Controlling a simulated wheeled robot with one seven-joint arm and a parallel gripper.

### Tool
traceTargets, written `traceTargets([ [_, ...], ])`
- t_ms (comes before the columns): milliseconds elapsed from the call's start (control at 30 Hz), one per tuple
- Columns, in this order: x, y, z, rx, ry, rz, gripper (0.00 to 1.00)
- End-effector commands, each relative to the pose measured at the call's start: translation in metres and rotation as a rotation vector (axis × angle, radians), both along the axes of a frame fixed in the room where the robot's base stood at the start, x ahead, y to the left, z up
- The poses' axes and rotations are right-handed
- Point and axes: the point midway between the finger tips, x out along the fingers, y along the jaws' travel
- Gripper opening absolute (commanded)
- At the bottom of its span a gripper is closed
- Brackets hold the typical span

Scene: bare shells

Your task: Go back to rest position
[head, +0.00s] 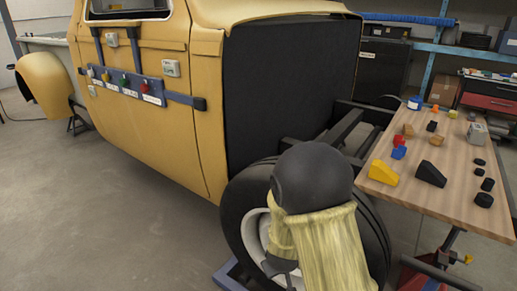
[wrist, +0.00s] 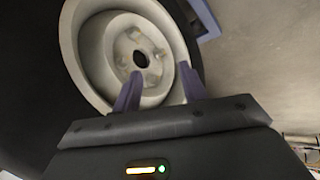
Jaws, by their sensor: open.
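My gripper (wrist: 159,86) shows at the bottom of the wrist view, with its two purple fingers apart and nothing between them. Beyond the fingers is the pale rim of a wheel (wrist: 105,35) with a dark tyre. In the head view, my arm with its dark round joint and yellowish cover is in front of the same wheel (head: 237,215) and hides much of it. I cannot make out the fingers in the head view. I cannot tell whether the fingertips touch the rim.
A yellow vehicle shell (head: 150,110) fills the left and middle, with a switch panel (head: 125,84) on its door. A wooden table (head: 455,205) with several blocks stands at right. Shelves (head: 440,50) stand behind. The grey floor (head: 90,220) at left is clear.

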Motion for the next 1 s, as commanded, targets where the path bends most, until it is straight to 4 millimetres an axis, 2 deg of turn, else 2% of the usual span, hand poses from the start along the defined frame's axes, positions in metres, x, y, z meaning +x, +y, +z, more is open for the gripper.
traceTargets([
  [33, -0.008, -0.006, 0.014, 0.050, 0.015, -0.030, 0.43],
  [100, -0.021, -0.012, 0.030, 0.109, 0.046, -0.068, 0.43],
  [300, -0.068, -0.035, 0.069, 0.221, 0.139, -0.180, 0.43],
  [500, -0.110, -0.058, 0.093, 0.252, 0.208, -0.282, 0.43],
  [767, -0.156, -0.084, 0.113, 0.238, 0.263, -0.401, 0.43],
  [800, -0.155, -0.083, 0.124, 0.238, 0.266, -0.400, 0.43],
  [1000, -0.154, -0.082, 0.152, 0.239, 0.267, -0.396, 0.43],
])
